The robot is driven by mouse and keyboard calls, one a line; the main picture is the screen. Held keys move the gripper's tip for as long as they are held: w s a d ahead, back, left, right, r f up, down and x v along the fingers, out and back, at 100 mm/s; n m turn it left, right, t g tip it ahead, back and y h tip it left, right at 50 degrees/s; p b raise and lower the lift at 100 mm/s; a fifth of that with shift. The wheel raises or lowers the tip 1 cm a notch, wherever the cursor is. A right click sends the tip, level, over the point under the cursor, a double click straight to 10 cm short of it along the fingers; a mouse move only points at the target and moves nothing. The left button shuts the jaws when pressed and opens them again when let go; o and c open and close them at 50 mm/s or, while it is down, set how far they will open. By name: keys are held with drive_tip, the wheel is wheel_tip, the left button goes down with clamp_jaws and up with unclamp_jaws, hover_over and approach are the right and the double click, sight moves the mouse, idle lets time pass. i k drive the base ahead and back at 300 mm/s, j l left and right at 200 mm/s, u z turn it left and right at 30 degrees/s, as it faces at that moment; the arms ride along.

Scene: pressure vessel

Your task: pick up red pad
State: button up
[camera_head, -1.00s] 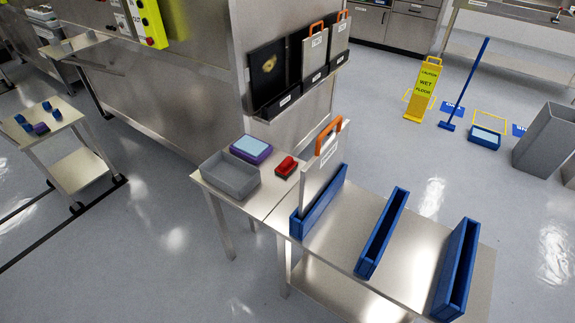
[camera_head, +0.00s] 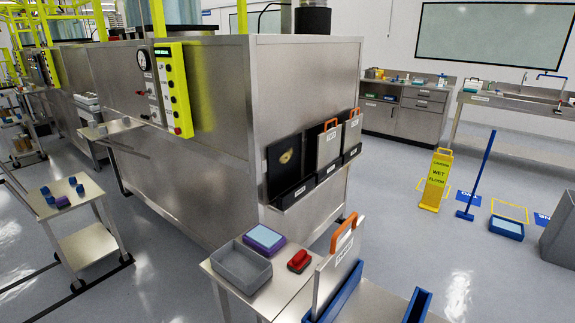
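The red pad (camera_head: 299,261) is a small red block with a dark lower edge. It lies on a steel table (camera_head: 285,293) at the lower middle of the head view. It sits right of a purple tray with a light blue top (camera_head: 265,237) and a grey open bin (camera_head: 241,266), apart from both. Just right of it stands a metal plate with an orange handle (camera_head: 335,270) in a blue holder. My gripper is not in view.
Blue slotted holders (camera_head: 417,306) stand on the table at the lower right. A large steel cabinet (camera_head: 200,130) with a wall rack of plates rises behind the table. A yellow wet floor sign (camera_head: 436,180) stands at right. Open floor (camera_head: 165,265) lies left of the table.

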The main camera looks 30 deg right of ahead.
sight(297, 264)
drive_tip(key=i+j, duration=0.4)
drive_tip(key=i, duration=0.15)
drive_tip(key=i+j, duration=0.35)
drive_tip(key=i, duration=0.25)
drive_tip(key=i+j, duration=0.4)
drive_tip(key=i, duration=0.15)
drive_tip(key=i+j, duration=0.4)
drive_tip(key=i, duration=0.15)
drive_tip(key=i+j+z, duration=0.15)
drive_tip(key=z, duration=0.3)
drive_tip(key=i+j+z, duration=0.2)
drive_tip(key=z, duration=0.2)
drive_tip(key=i+j+z, duration=0.1)
drive_tip(key=z, duration=0.35)
drive_tip(key=j, duration=0.1)
